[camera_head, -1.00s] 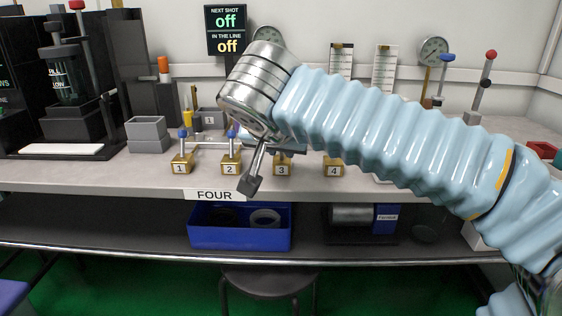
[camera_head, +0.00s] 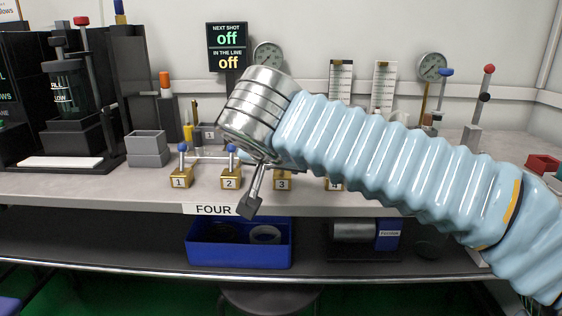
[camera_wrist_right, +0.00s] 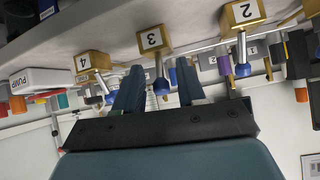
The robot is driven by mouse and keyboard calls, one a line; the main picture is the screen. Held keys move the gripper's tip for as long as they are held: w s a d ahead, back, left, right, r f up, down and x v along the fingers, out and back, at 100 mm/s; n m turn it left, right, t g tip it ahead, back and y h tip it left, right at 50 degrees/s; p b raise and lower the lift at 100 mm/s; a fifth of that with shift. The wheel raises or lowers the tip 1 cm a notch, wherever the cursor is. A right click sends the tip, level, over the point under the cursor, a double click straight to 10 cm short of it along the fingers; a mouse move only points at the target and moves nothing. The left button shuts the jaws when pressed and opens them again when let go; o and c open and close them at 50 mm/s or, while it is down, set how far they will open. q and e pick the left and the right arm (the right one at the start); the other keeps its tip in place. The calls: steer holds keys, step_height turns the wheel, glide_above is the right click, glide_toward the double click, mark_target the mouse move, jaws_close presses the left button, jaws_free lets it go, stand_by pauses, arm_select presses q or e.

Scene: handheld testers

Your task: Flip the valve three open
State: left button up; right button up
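Valve three is a brass block labelled 3 (camera_head: 282,181) on the bench; its handle is hidden behind my right arm in the head view. The right wrist view, which is upside down, shows the valve three block (camera_wrist_right: 154,40) with a silver stem and blue knob (camera_wrist_right: 161,87). My right gripper (camera_wrist_right: 158,68) is open, its two dark fingers on either side of that stem in the picture. I cannot tell whether they touch it. My left gripper is out of view.
Valve one (camera_head: 181,179) and valve two (camera_head: 230,178) stand left with blue knobs up. Valve four (camera_head: 334,184) is partly covered by my arm. A display (camera_head: 227,46) reads off twice. A grey box (camera_head: 147,148) stands left; a blue bin (camera_head: 239,253) sits below.

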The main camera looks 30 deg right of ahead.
steer(key=p+v, duration=0.3)
steer(key=v, duration=1)
steer(key=shift+s+a+r, duration=0.2)
steer(key=shift+s, duration=0.05)
